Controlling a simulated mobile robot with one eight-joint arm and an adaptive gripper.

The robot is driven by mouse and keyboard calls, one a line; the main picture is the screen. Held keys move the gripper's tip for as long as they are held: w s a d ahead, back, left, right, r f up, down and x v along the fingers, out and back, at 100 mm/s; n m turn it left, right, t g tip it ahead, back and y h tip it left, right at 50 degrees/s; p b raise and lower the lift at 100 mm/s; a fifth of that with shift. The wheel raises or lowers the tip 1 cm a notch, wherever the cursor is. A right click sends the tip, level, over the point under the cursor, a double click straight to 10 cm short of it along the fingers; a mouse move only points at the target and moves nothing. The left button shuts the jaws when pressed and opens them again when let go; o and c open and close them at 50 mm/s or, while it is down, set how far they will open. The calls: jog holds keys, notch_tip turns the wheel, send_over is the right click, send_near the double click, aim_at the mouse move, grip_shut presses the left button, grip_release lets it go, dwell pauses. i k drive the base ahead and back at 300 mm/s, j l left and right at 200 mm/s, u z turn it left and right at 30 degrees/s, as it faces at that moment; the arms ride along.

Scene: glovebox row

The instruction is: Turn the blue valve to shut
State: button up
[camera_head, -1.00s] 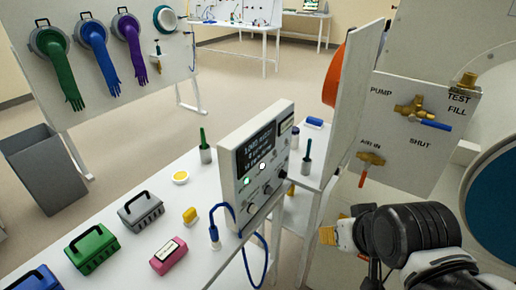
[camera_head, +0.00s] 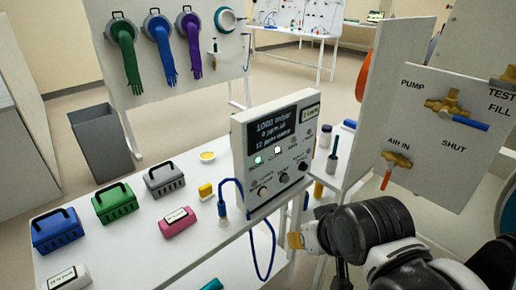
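The blue valve has a brass body (camera_head: 447,103) and a blue lever handle (camera_head: 470,124). It is on the white panel (camera_head: 432,165) at the right. My gripper (camera_head: 296,240) shows low in the picture, left of and below the panel, well apart from the valve. Its orange-yellow tip faces left; I cannot tell whether the fingers are open.
A second brass valve with an orange handle (camera_head: 386,180) is on the same panel by AIR IN. A control box (camera_head: 275,150) with a blue cable stands on the white table (camera_head: 150,250) left of my gripper. Several baskets and small items lie on that table.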

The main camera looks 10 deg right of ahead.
aim_at(443, 114)
jog(key=z, duration=1.4)
